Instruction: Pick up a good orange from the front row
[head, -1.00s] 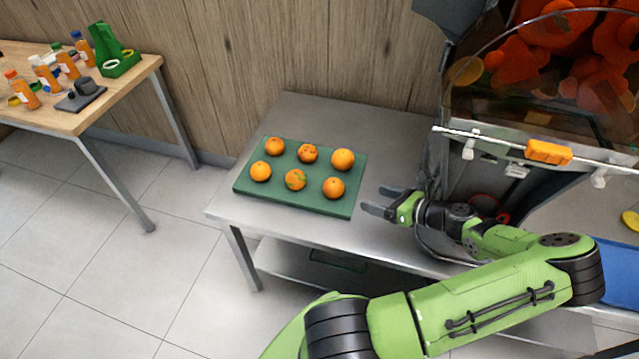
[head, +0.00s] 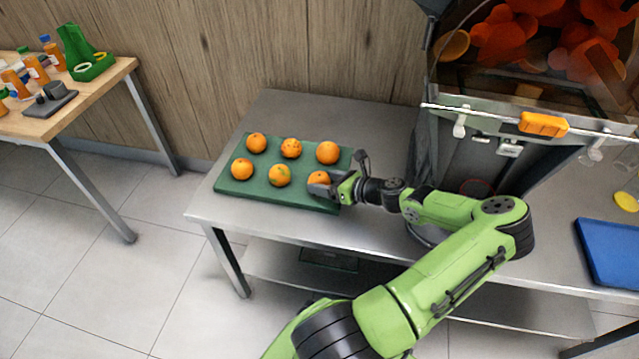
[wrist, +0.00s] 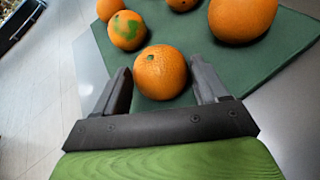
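Oranges lie in two rows on a green board (head: 228,187). In the front row are a plain left orange (head: 242,169), a middle orange with a green patch (head: 280,175), and a plain right orange (head: 319,180). My gripper (head: 335,178) is at the right front orange. In the wrist view my open fingers (wrist: 163,88) stand on either side of this orange (wrist: 160,72), with gaps visible beside it. The green-patched orange (wrist: 127,30) is just beyond the left finger. The back row has a spotted middle orange (head: 291,148) and plain oranges at left (head: 256,142) and right (head: 328,152).
The board lies on a metal table (head: 210,207) against a wooden wall. The juicer (head: 470,150) stands to the right of my gripper, with a blue tray (head: 612,250) farther right. A wooden table (head: 60,118) with juice bottles stands at the left.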

